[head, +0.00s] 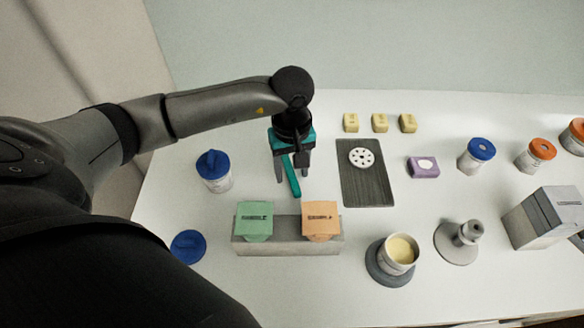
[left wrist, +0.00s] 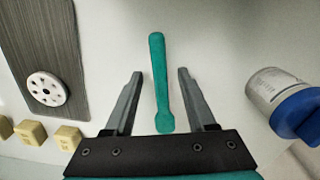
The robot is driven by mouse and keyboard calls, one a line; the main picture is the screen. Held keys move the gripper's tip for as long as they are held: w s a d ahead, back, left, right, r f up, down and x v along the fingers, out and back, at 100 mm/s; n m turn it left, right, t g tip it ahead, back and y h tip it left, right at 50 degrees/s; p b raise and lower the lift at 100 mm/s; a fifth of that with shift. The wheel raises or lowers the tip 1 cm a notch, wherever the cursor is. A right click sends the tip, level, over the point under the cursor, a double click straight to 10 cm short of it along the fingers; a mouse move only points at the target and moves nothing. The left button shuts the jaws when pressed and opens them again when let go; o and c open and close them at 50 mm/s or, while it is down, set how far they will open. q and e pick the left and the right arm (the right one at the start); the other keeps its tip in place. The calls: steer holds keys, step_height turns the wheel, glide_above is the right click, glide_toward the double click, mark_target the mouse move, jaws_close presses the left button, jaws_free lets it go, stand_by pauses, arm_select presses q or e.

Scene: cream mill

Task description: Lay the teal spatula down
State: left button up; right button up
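The teal spatula (head: 291,180) is a slim bar below my left gripper (head: 293,174) in the head view, pointing toward the block with the two cards. In the left wrist view the spatula (left wrist: 159,80) lies lengthwise between the fingers of my left gripper (left wrist: 160,73), with a clear gap on each side. The fingers are apart and do not touch it. The spatula appears to lie on the white table; its upper end is partly hidden by the gripper in the head view. My right gripper is in neither view.
A blue-lidded jar (head: 214,173) stands left, and a dark board (head: 378,188) with a white disc (head: 361,157) lies right. White table shows between them.

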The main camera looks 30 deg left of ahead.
arm_select(q)
step_height(320, 180, up, 15)
steer(key=shift+r+p, duration=0.15)
steer(key=shift+p, duration=0.15)
stand_by(0.4)
stand_by(1.1)
